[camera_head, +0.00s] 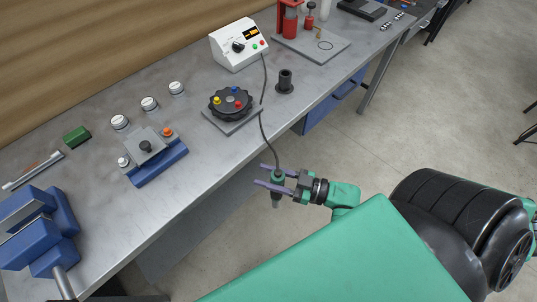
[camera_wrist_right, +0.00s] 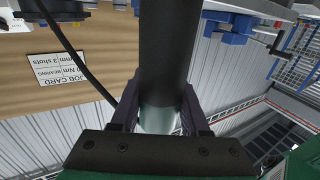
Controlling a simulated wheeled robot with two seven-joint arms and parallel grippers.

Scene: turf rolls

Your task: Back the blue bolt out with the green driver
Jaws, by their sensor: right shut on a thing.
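The black round fixture (camera_head: 231,104) sits on a grey plate on the bench and carries coloured bolts. The blue bolt (camera_head: 235,89) is at its far side, with a yellow bolt (camera_head: 217,100) at its left and a red bolt (camera_head: 239,105) at its near side. My right gripper (camera_head: 276,182) is shut around the green driver (camera_head: 277,174), which hangs upright with its tip down, beyond the bench's front edge and apart from the fixture. In the right wrist view the driver's dark body (camera_wrist_right: 165,50) stands between the fingers. My left gripper is not in view.
A cable (camera_head: 263,110) runs from the driver to the white control box (camera_head: 239,45). A black holder (camera_head: 285,82) stands right of the fixture. A blue clamp fixture (camera_head: 155,160) and a blue vise (camera_head: 38,230) stand at left. A red press (camera_head: 291,22) is at the back.

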